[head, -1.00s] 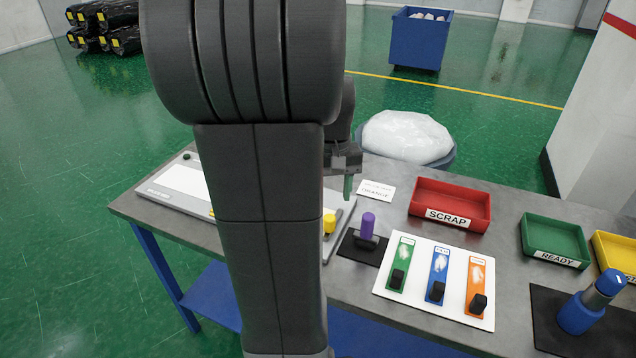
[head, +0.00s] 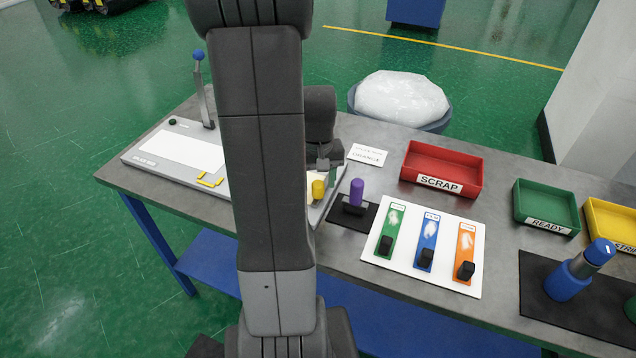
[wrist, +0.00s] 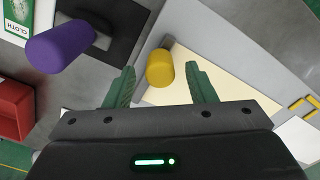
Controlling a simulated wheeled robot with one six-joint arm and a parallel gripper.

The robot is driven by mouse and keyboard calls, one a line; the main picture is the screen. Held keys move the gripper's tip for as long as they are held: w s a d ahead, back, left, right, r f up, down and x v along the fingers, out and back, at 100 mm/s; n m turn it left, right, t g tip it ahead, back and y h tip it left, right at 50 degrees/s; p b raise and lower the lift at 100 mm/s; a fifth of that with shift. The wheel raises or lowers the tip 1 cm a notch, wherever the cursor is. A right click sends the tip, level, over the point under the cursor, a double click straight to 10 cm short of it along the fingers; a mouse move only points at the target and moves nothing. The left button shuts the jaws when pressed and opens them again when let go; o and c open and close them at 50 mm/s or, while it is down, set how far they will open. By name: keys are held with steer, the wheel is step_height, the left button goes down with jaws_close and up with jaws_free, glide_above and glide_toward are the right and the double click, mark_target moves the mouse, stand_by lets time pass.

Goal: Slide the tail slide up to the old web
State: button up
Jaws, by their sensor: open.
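The yellow knob (head: 318,190) stands on the right end of the white-and-grey splice bed (head: 140,156); it seems to be the handle of the tail slide. The wrist view shows this knob (wrist: 160,72) on a grey strip beside a cream sheet (wrist: 215,85), which may be the old web. My gripper (wrist: 160,90) is open, with its green fingers on either side of the knob in that view. I see no contact. In the head view my gripper (head: 331,174) is just behind and right of the knob, and my arm hides part of the bed.
A purple knob (head: 356,192) on a dark pad stands close to the right. Beyond it are a panel with green, blue and orange strips (head: 427,250), a red scrap tray (head: 442,166) and a green tray (head: 546,207).

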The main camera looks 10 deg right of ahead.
steer(key=shift+f, duration=0.7)
jaws_close()
steer(key=shift+w+a, duration=0.75)
steer(key=shift+a, duration=0.35)
steer(key=shift+w+a, duration=0.75)
steer(key=shift+a, duration=0.3)
steer(key=shift+r, duration=0.1)
steer(key=shift+c, duration=1.3)
jaws_free()
steer(key=shift+o, duration=1.3)
steer(key=shift+a, duration=0.15)
